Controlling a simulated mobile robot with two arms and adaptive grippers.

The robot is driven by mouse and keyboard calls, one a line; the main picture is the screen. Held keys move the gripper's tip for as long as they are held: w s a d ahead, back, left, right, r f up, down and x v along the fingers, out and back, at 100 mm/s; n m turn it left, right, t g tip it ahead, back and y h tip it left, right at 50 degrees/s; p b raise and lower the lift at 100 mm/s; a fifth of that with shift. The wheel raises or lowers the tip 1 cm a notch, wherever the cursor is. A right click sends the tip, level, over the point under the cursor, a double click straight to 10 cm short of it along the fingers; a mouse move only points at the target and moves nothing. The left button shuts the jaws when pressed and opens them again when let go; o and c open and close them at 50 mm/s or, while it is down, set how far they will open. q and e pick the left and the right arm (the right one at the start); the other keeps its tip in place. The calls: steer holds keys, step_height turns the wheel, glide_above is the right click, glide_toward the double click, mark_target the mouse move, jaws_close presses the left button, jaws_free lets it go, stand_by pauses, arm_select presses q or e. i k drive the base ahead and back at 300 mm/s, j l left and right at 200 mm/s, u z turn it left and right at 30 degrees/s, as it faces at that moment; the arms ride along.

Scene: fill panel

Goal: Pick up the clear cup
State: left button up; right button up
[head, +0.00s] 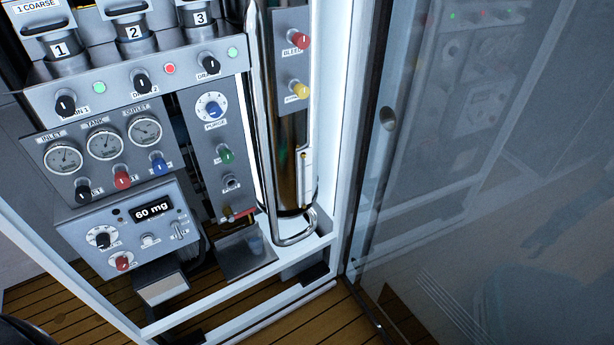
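A small, clear, bluish cup (255,241) appears to stand on the dark metal drip tray (238,262) low in the panel. It is below the small tap with the red handle (240,214), next to the bent chrome pipe. It is faint and its outline is hard to make out. Neither of my grippers is in view. A dark rounded shape at the bottom left corner is cut off, and I cannot tell what it is.
A tall chrome cylinder (290,120) and bent pipe (294,238) stand right of the cup. A control box reading 60 mg (130,232) is to the left. A white frame post and a large glass door (500,200) bound the right. Wooden floor shows below.

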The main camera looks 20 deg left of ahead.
mark_target(255, 237)
steer(key=u, duration=1)
steer(key=j, duration=0.45)
